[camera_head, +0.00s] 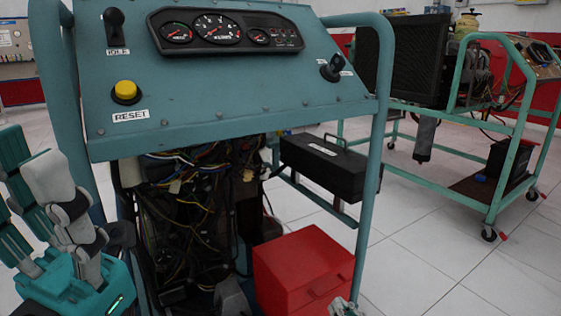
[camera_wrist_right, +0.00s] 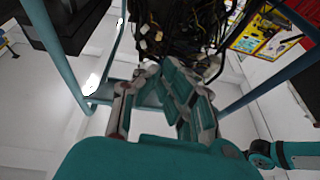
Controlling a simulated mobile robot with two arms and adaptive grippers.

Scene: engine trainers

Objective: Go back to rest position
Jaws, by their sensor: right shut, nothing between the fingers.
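My right gripper (camera_wrist_right: 155,68) shows in the right wrist view with its teal and grey fingers drawn together and nothing held. In the head view only a small grey tip of it (camera_head: 345,306) shows at the bottom edge, in front of the red box. My left gripper (camera_head: 32,160) stands at the left edge of the head view, beside the teal engine trainer (camera_head: 225,85). Its teal and grey fingers point up, and their inner gap is not clear. No object shows in it.
The trainer's tube frame (camera_head: 370,150) and loose wiring (camera_head: 185,195) are close ahead. A red box (camera_head: 300,265) stands low by the frame, below a black box (camera_head: 325,165). A second trainer (camera_head: 485,120) stands behind at the right. White floor (camera_head: 420,265) lies open at the right.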

